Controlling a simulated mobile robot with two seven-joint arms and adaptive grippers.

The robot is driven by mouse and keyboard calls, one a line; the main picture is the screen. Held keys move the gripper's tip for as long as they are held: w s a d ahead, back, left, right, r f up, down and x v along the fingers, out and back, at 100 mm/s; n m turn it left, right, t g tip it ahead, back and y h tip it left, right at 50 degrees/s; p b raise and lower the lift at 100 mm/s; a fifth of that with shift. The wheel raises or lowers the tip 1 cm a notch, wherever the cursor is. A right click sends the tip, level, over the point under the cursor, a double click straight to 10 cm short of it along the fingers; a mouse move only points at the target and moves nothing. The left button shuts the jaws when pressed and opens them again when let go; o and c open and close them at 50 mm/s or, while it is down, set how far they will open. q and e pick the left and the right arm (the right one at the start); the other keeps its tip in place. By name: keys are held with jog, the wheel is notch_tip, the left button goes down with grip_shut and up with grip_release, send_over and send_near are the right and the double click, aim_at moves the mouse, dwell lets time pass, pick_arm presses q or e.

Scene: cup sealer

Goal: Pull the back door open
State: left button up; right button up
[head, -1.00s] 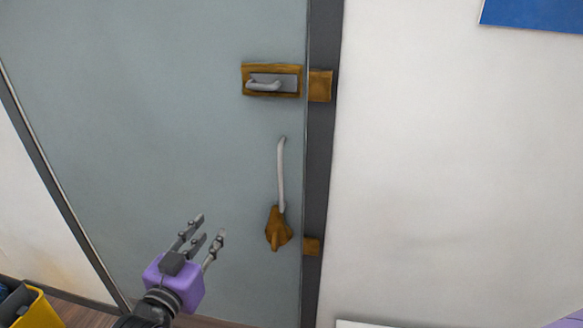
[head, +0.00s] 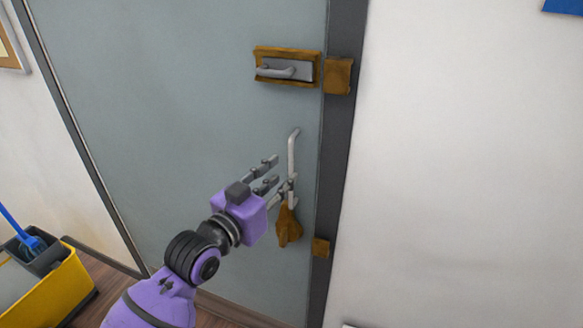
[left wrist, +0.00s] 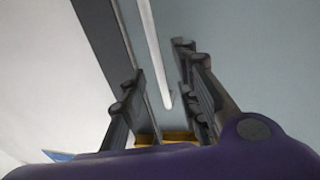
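The grey back door (head: 170,90) looks closed in its dark frame. A long pale vertical handle (head: 292,155) is on its right side, above a brown fitting (head: 288,226). A lever handle (head: 285,71) on a brown plate sits higher up. My left gripper (head: 282,176) is open at the lower part of the long handle, with its fingers overlapping it in the head view. In the left wrist view the handle (left wrist: 153,45) runs between the spread fingers (left wrist: 165,95). I cannot tell whether they touch it. My right gripper is not in view.
A yellow bucket (head: 62,298) with a blue brush (head: 25,232) stands on the floor at lower left. A dark door frame (head: 341,150) and a bare white wall (head: 470,170) lie to the right. Brown blocks (head: 338,76) are on the frame.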

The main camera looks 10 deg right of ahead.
aim_at(289, 170)
pick_arm(q)
jog(key=shift+x, duration=2.25)
grip_shut()
